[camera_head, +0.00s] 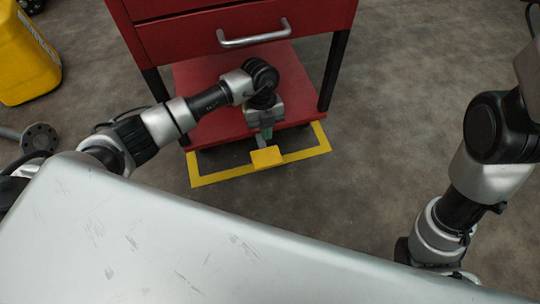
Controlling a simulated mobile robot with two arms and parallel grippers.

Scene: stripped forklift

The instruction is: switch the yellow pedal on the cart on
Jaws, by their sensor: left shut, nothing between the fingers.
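The red cart (170,35) stands ahead, with a drawer above and a low red shelf below. The yellow pedal (267,157) sticks out at the front of the cart's base, at floor level. My left gripper (267,133) points down just behind and above the pedal in the picture. Its fingers are shut and hold nothing. I cannot tell whether the fingertips touch the pedal. My right arm (465,190) hangs at the right; its gripper is hidden below the silver surface.
A yellow tape outline (210,179) on the floor frames the cart's front. A yellow container (25,60) stands at the upper left, with a metal flanged part (38,137) below it. The concrete floor to the right of the cart (400,100) is clear.

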